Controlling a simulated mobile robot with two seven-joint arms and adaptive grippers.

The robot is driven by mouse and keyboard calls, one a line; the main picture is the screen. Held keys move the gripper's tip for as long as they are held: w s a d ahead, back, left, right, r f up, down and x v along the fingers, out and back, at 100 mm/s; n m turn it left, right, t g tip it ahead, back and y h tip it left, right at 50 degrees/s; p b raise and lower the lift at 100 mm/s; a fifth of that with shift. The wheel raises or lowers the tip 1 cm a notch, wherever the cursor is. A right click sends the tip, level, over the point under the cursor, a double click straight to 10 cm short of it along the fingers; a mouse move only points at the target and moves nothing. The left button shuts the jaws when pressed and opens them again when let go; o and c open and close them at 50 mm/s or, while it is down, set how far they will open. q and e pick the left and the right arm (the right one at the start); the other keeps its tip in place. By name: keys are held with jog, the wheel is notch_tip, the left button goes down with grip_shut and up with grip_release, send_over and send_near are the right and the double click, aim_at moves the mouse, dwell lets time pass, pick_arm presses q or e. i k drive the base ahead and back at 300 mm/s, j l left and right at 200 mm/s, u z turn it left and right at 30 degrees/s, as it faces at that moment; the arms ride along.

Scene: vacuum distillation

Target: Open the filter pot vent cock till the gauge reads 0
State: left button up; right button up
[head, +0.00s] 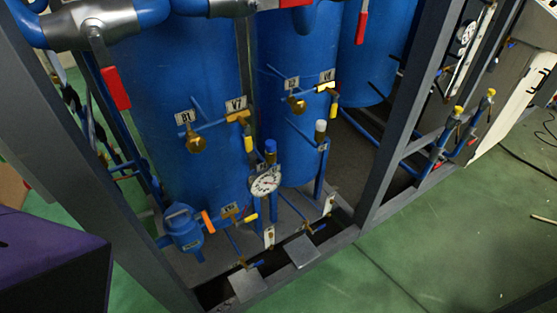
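A small blue pot (184,231), which looks like the filter pot, stands low at the left inside the frame, with a small label on its front. An orange lever (207,221) sticks out at its right side, and a yellow-handled valve (250,217) is on the pipe just right of that. I cannot tell for sure which of these is the vent cock. A round white-faced gauge (265,183) stands right of the pot; its dial is too small to read. Neither of my grippers is in view.
Large blue tanks (178,100) stand behind the pot. Grey frame posts (398,115) rise at both sides. Labelled valves, including V7 (237,115), sit above. Two grey plates (301,251) lie by the frame's front edge. Green floor (430,240) is clear at the lower right.

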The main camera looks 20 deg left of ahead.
aim_at(253, 217)
jog(key=u, duration=0.95)
